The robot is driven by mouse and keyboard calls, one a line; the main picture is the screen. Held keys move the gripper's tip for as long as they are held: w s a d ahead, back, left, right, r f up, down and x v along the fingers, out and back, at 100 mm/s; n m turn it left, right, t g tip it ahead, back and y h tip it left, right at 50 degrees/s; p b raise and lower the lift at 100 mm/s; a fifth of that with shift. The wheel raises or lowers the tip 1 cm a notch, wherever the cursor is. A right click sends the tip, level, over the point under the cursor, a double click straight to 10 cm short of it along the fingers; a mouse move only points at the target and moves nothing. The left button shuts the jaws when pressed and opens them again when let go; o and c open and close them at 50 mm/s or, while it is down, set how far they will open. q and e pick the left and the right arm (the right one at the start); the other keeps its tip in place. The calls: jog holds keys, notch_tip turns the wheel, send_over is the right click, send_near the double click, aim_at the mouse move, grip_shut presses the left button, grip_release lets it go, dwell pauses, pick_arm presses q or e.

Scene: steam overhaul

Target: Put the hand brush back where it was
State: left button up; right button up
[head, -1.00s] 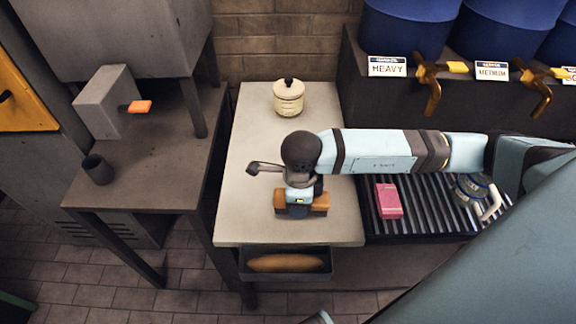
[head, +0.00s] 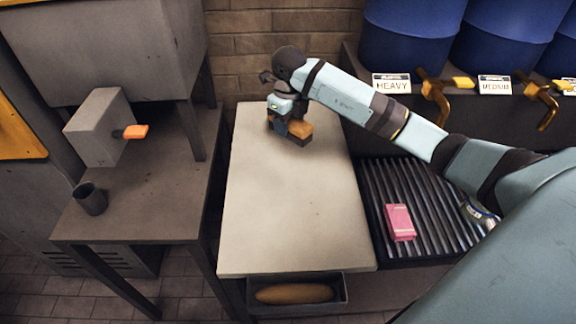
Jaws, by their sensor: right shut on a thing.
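The hand brush (head: 301,129), a short orange-brown block with a dark underside, is in my right gripper (head: 287,117). My right gripper is shut on it over the far part of the pale worktop (head: 290,210). My fingers and wrist cover part of the brush. I cannot tell whether its underside touches the worktop. My left gripper is out of view.
A tray (head: 345,292) with a brown oblong thing hangs at the worktop's near edge. A pink block (head: 399,222) lies on the ribbed rack (head: 372,190) at right. Blue barrels with brass taps (head: 432,86) stand behind. The worktop's near and middle parts are clear.

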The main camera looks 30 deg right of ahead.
aim_at(288, 171)
notch_tip(288, 171, down, 15)
jog(key=shift+r+b, duration=0.1)
jog(key=shift+b, duration=0.5)
jog(key=shift+f, duration=0.2)
jog(key=o, duration=0.8)
jog(key=shift+o, duration=0.2)
jog(key=shift+r, duration=0.15)
notch_tip(288, 171, up, 12)
jog(key=shift+r+p, duration=0.1)
jog(key=shift+p, duration=0.45)
